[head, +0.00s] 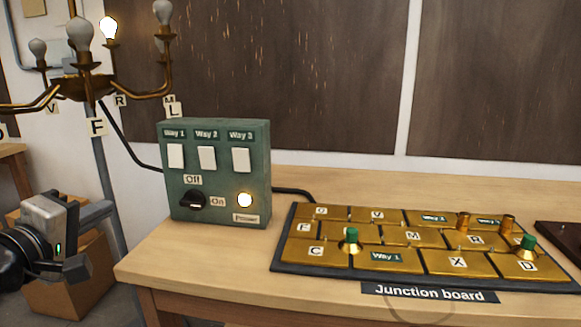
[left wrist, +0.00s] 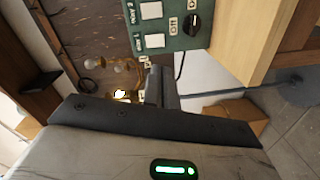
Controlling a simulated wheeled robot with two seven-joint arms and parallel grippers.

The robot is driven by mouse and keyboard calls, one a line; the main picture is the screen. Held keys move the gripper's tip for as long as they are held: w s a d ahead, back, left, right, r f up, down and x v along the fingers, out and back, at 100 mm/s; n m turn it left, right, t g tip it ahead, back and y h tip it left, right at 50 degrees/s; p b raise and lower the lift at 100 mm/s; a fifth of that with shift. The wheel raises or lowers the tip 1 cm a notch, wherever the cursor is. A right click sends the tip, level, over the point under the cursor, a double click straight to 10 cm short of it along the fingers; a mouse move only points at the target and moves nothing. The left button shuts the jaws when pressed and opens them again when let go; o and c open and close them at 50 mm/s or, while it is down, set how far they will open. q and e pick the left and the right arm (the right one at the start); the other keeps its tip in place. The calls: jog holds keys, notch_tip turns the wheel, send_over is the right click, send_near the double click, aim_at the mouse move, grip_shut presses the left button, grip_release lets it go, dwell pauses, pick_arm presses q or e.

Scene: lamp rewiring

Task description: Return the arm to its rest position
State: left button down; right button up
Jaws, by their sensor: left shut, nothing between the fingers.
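My left gripper (head: 104,211) is at the lower left of the head view, left of the green switch box and apart from it. Its fingers are shut with nothing between them. In the left wrist view the closed fingers (left wrist: 162,86) point up the picture, near the switch box (left wrist: 165,22). My right gripper is in neither view. The brass lamp (head: 85,85) hangs at the upper left, with one bulb (head: 108,28) lit and the other visible bulbs dark. The green switch box (head: 218,172) stands on the table, its round power light glowing beside a black knob (head: 192,200).
The brass-plated junction board (head: 385,238) lies on the wooden table (head: 225,262), with green-topped and brass posts on it. A dark tray (head: 560,240) is at the right edge. A cardboard box (head: 65,295) is below my left gripper. A black cable runs into the switch box.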

pick_arm(q)
jog(key=s+d+f+m+g, duration=0.2)
jog(key=d+f+m, duration=0.1)
jog(key=f, duration=0.7)
jog(key=s+d+f+m+g, duration=0.1)
jog(key=s+d+f+m, duration=0.15)
jog(key=f, duration=0.75)
jog(key=s+d+f+m+g+h, duration=0.1)
jog(key=s+d+f+m+g, duration=0.2)
jog(key=s+d+f+m, duration=0.6)
jog(key=s+d+f, duration=0.2)
jog(key=s+f, duration=0.3)
jog(key=shift+f+p, duration=0.3)
jog(key=shift+d, duration=0.2)
